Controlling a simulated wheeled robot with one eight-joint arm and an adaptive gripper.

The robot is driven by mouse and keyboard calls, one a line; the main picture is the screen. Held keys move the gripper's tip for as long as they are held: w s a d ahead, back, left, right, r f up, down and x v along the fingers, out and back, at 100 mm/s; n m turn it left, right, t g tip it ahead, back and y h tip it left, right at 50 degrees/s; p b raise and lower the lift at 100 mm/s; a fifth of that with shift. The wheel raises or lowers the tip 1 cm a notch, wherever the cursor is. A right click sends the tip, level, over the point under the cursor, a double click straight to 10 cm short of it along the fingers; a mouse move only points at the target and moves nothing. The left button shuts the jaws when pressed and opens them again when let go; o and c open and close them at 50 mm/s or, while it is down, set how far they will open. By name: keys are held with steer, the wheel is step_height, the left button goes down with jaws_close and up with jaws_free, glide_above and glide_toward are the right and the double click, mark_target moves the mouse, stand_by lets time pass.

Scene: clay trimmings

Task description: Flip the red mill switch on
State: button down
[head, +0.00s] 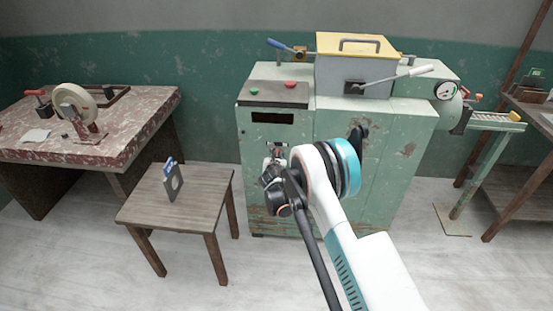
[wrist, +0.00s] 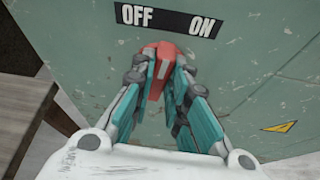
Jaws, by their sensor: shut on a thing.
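The red mill switch (wrist: 156,66) shows in the wrist view between my fingers, just below the black OFF/ON label (wrist: 168,18) on the green cabinet front. Its visible red part lies below the gap between the two words, nearer OFF. My gripper (wrist: 160,80) is shut on the switch, with one teal finger on each side. In the head view my gripper (head: 274,158) is at the cabinet front, below the dark slot, and mostly hides the switch.
The green mill cabinet (head: 390,190) carries a yellow-lidded hopper (head: 355,45) and a panel with green and red buttons (head: 275,93). A small wooden table (head: 205,190) with a grey holder (head: 173,187) stands left. A red-topped bench (head: 125,140) is farther left. Floor shows between them.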

steer(key=shift+d, duration=0.1)
steer(key=shift+d+f+m+t+y, duration=0.15)
steer(key=shift+m+y, duration=0.45)
steer(key=shift+m, duration=0.35)
steer(key=shift+d+m+t+y, duration=0.2)
steer(key=shift+m+y, duration=0.4)
steer(key=shift+m, duration=0.3)
steer(key=shift+d+f+m+t+y, duration=0.15)
steer(key=shift+m+y, duration=0.45)
steer(key=shift+m, duration=0.35)
steer(key=c, duration=1.6)
jaws_free()
steer(key=shift+o, duration=0.2)
steer(key=v, duration=1.2)
